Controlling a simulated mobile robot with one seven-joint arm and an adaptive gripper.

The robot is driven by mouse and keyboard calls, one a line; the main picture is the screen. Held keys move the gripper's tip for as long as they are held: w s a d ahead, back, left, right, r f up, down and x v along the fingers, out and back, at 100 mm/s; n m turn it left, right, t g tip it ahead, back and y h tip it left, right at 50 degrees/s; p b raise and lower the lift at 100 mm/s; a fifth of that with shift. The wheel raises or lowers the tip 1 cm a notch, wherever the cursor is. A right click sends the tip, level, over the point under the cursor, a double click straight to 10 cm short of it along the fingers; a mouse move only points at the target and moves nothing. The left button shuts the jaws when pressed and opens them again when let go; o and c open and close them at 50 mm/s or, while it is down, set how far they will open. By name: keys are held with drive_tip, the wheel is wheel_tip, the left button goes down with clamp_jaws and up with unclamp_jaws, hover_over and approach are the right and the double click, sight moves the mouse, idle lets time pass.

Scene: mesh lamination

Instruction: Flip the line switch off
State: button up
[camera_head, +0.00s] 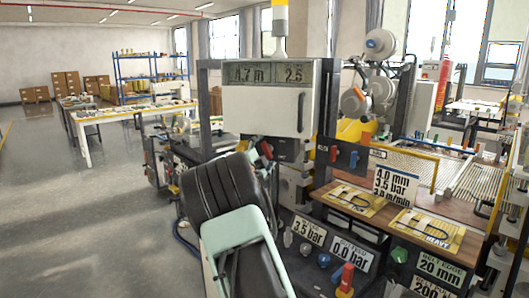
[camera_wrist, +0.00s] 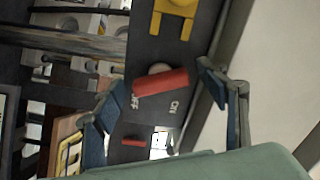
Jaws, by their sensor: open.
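A red switch lever (camera_wrist: 160,82) sits on a dark panel (camera_wrist: 150,48) in the wrist view, over a round grey mount. White lettering beside it reads OFF near its left end and ON lower right; I cannot tell which setting it is in. My gripper (camera_wrist: 160,88) is open, with one blue-grey finger on each side of the lever and gaps between. In the head view, a red lever (camera_head: 266,148) shows just beyond my arm, which hides most of the gripper and the panel there.
A smaller red lever (camera_wrist: 133,142) and a yellow bracket (camera_wrist: 175,22) are close by. A white cabinet with a dark handle (camera_head: 301,112) stands above the panel. Another red switch (camera_head: 333,154) and a blue one (camera_head: 354,159) are to the right. Floor at left is clear.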

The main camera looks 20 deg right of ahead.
drive_tip(key=c, duration=1.2)
drive_tip(key=shift+o, duration=0.2)
drive_tip(key=n+p, duration=0.3)
drive_tip(key=n, duration=0.3)
drive_tip(key=n+p, duration=0.1)
drive_tip(key=n, duration=0.2)
drive_tip(key=n+p, duration=0.1)
drive_tip(key=n, duration=0.2)
drive_tip(key=shift+s+d+f+n+p, duration=0.1)
drive_tip(key=shift+d+n+p, duration=0.05)
drive_tip(key=shift+n+p, duration=0.15)
drive_tip(key=o, duration=1.2)
drive_tip(key=shift+c, duration=0.2)
drive_tip(key=shift+s, duration=0.1)
